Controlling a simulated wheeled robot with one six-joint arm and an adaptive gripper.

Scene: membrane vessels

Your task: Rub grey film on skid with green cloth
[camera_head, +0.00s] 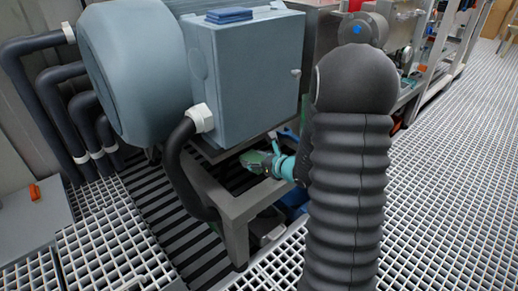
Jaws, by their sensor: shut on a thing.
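My gripper (275,160), teal at its end, reaches in from the right, low beneath the blue-grey box. It is shut on the green cloth (254,160), a small dark green piece at its tip. The cloth is over the upper part of the grey skid frame (258,195), near its inner side. I cannot tell whether the cloth touches the metal. I cannot make out the grey film; the skid is grey too, and the gripper, cloth and box hide part of it.
A large motor (135,75) and box (255,80) stand above the skid, close over my gripper. A thick black hose (175,165) curves down at left. A folded blue cloth (229,15) lies on the box. Open grating floor (450,190) is at right.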

